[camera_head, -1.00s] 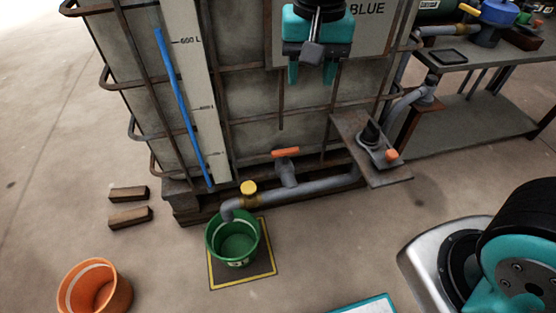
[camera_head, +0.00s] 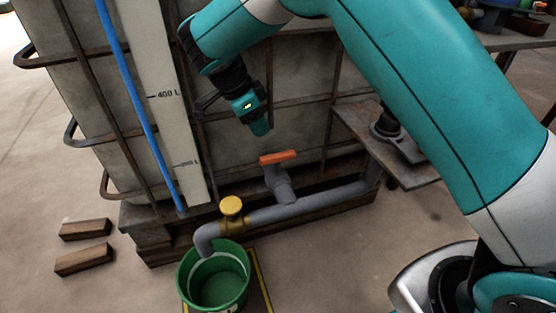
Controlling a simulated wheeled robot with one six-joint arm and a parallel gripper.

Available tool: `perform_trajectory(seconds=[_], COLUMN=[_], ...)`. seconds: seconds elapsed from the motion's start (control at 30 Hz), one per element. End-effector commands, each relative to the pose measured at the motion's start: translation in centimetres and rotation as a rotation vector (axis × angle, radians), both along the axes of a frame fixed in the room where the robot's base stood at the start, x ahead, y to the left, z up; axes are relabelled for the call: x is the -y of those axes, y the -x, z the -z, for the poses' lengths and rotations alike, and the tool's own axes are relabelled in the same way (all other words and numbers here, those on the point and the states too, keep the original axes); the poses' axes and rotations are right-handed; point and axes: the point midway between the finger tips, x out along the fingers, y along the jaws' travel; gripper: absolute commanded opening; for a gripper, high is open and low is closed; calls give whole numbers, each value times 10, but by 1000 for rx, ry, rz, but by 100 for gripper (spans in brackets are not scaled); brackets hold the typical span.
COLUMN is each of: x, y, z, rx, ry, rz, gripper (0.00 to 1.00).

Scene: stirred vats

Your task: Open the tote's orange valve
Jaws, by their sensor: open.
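The tote's orange valve handle (camera_head: 278,157) sits crosswise on top of a grey valve body (camera_head: 281,184) at the tote's foot. The grey pipe (camera_head: 320,203) runs below it, with a yellow-knobbed brass valve (camera_head: 232,207) near its left end. My gripper (camera_head: 260,128) points downward just above and to the left of the orange handle, apart from it. Its jaws are open and nothing shows between them. The fingers are seen partly edge-on. The caged tote (camera_head: 300,90) stands behind, with a level scale and a blue sight tube (camera_head: 138,95) on its front.
A green bucket (camera_head: 214,278) stands under the pipe's outlet on a yellow-edged mat (camera_head: 258,290). Two wooden blocks (camera_head: 84,261) lie on the floor at left. A plate with a fitting (camera_head: 388,130) juts out at right, partly behind my arm. Tote cage bars are close behind the gripper.

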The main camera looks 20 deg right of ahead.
Motion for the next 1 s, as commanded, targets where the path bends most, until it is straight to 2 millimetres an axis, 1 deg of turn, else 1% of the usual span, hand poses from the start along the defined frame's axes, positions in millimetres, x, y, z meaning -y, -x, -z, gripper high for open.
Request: perform_trajectory(seconds=[0.03,0.2,0.4,0.5,0.6,0.7,1.0], x=[6,21,38,45,49,52,53], y=[1,1,1,1,1,1,0], z=[17,53,92,107,116,121,123], rx=[-4,-4,-3,-3,-3,-1,-1], ry=[2,1,0,0,0,-1,-1], rz=[3,3,2,3,2,2,2], gripper=[48,48,48,48,48,48,48])
